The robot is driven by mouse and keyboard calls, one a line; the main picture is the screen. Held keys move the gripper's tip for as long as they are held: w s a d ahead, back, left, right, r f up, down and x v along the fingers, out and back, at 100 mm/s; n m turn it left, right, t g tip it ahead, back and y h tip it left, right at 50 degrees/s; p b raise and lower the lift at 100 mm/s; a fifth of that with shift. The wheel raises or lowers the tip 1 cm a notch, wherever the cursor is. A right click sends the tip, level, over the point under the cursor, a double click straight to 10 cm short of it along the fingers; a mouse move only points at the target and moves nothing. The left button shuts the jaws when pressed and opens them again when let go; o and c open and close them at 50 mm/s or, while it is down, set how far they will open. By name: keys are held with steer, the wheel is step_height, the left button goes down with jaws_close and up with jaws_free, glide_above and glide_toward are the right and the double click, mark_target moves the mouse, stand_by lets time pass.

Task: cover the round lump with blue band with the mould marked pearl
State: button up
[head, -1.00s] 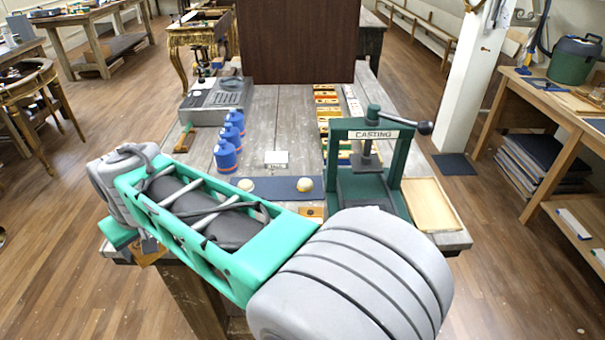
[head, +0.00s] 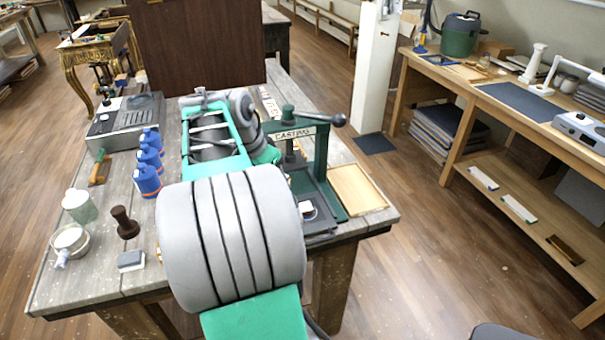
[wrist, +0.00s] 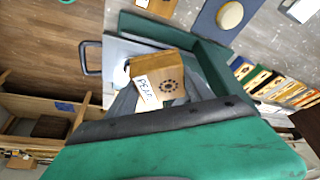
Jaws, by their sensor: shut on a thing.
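The mould marked pearl (wrist: 172,72) is a small wooden block in the wrist view, with a white label and a dark round dot pattern on its face. My gripper (wrist: 160,106) is shut on it; a green finger with a dark pad fills the lower wrist view. The mould shows above the grey-and-green base of the casting press (wrist: 212,62); whether it touches the base I cannot tell. A round cream lump (wrist: 230,15) lies apart on a dark blue mat (wrist: 208,24); I cannot make out its band. In the head view my arm hides the lumps.
The casting press (head: 318,165) stands at the table's right side, beside a shallow wooden tray (head: 358,190). Another wooden block (wrist: 162,7) lies near the mat. Blue bottles (head: 148,165), a dark stamp (head: 124,222) and a glass jar (head: 79,206) stand left.

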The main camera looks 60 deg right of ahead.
mark_target(308, 206)
steer(key=s+d+m+g, duration=0.1)
steer(key=s+d+m, duration=0.3)
steer(key=s, duration=0.4)
steer(key=f+b, duration=0.1)
steer(key=f, duration=0.1)
steer(key=f+b, duration=0.4)
steer(key=shift+w+a+f, duration=0.15)
steer(key=shift+w, duration=0.1)
steer(key=shift+w+a, duration=0.1)
steer(key=shift+f+b, duration=0.6)
steer(key=shift+b, duration=0.3)
stand_by(1.0)
stand_by(0.5)
steer(key=o, duration=1.5)
steer(key=shift+y, duration=0.3)
